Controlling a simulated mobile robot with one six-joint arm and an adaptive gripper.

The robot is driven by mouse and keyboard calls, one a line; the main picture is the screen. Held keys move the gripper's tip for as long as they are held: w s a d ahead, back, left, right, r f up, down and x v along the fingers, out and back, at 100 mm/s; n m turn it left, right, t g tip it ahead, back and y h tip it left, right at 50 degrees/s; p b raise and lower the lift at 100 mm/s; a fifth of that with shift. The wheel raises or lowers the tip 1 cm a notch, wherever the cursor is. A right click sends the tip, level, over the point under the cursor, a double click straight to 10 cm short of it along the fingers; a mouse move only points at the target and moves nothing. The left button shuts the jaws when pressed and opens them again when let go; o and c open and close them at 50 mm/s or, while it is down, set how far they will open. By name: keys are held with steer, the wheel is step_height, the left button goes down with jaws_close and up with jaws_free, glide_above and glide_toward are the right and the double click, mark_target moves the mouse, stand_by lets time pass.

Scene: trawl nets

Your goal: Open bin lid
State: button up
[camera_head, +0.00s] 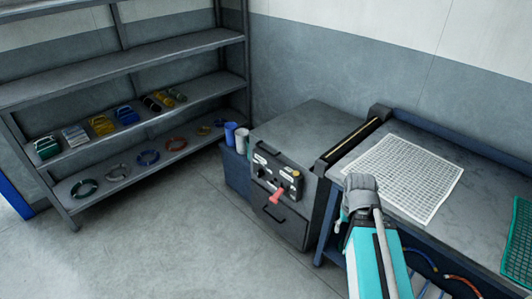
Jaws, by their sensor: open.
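A dark blue bin (236,172) stands on the floor between the shelf rack and a grey cabinet. Blue and white rolls (231,134) stick up out of its top. I cannot make out a lid on it. The grey cabinet (310,130) has a flat closed top, a front panel with knobs and a red lever (278,195), and a dark handle on the lower front. I cannot tell which of these the task calls the bin. My teal and grey arm rises at the lower right, in front of the workbench. My gripper's fingers do not show.
A shelf rack (120,64) at the left holds coloured bundles and rings. A workbench (480,170) at the right carries a white grid sheet (402,175) and a green mesh (518,240). Coloured hoses hang below it. The floor (190,235) in front of the cabinet is clear.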

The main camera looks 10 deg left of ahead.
steer(key=w+a+f+n+t+h+b, duration=0.1)
steer(key=w+a+f+h+b, duration=0.1)
steer(key=w+f+b, duration=0.45)
steer(key=w+a+f+n+t+h+b, duration=0.1)
steer(key=w+a+f+h+b, duration=0.15)
steer(key=w, duration=0.75)
steer(key=n+t+h+b, duration=0.5)
steer(key=n+t+b, duration=0.4)
steer(key=b, duration=1.2)
glide_toward(267, 152)
steer(key=s, duration=0.1)
steer(key=a, duration=0.1)
steer(key=s+a+t, duration=0.1)
steer(key=shift+s+a+f+m, duration=0.1)
steer(key=shift+s+f+m, duration=0.2)
steer(key=shift+s, duration=0.05)
steer(key=b+x, duration=0.1)
steer(key=x, duration=0.6)
steer(key=b+x, duration=0.1)
steer(key=x, duration=0.5)
steer(key=shift+w+d+r+b, duration=0.15)
steer(key=shift+w+d+b, duration=0.15)
steer(key=shift+w+b, duration=0.1)
